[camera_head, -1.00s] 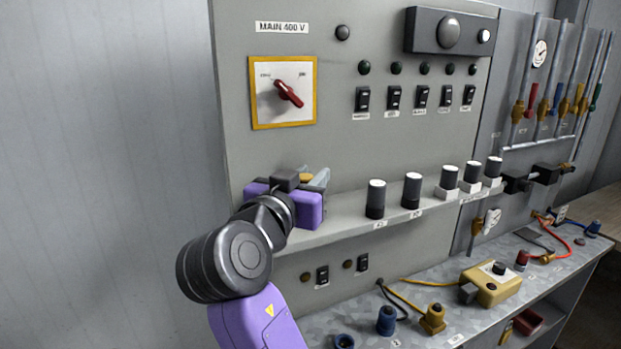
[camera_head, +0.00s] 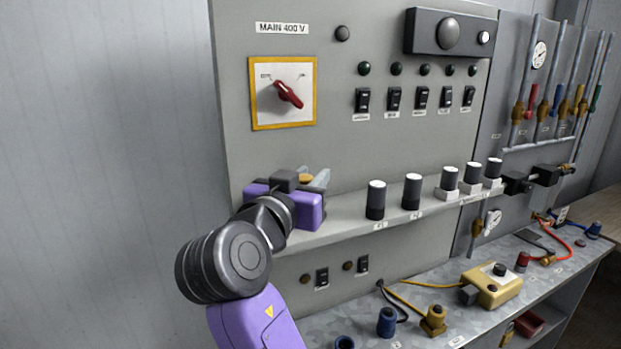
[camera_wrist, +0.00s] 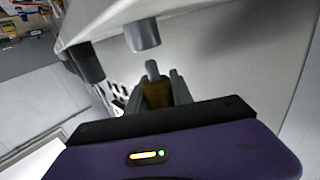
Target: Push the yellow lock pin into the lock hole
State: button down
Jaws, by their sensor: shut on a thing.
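My gripper (camera_head: 314,180) is near the left end of the panel's shelf, in front of the panel and below the red rotary switch. Its fingers are closed around a small brass-yellow piece, which I take for the yellow lock pin (camera_head: 305,177). In the wrist view the pin (camera_wrist: 156,92) shows as a brownish-yellow body with a grey tip, between the two grey fingers of my gripper (camera_wrist: 160,85). I cannot make out the lock hole in either view. My gripper hides part of the panel and shelf behind it.
Dark knobs with white tops stand along the shelf (camera_head: 340,222), the nearest one (camera_head: 376,199) just right of my gripper. The red rotary switch (camera_head: 289,95) is above. A lower bench (camera_head: 360,325) carries connectors and a yellow box (camera_head: 492,286). The left wall side is clear.

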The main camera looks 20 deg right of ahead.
jog(key=shift+f+b, duration=1.35)
jog(key=shift+f, duration=0.35)
jog(key=c, duration=1)
grip_release()
jog(key=shift+r, duration=0.1)
jog(key=shift+c, duration=0.2)
jog(key=shift+a, duration=0.1)
jog(key=b+v, duration=0.1)
jog(key=v, duration=0.6)
jog(key=shift+s+a+b, duration=0.2)
jog(key=shift+s+b, duration=0.1)
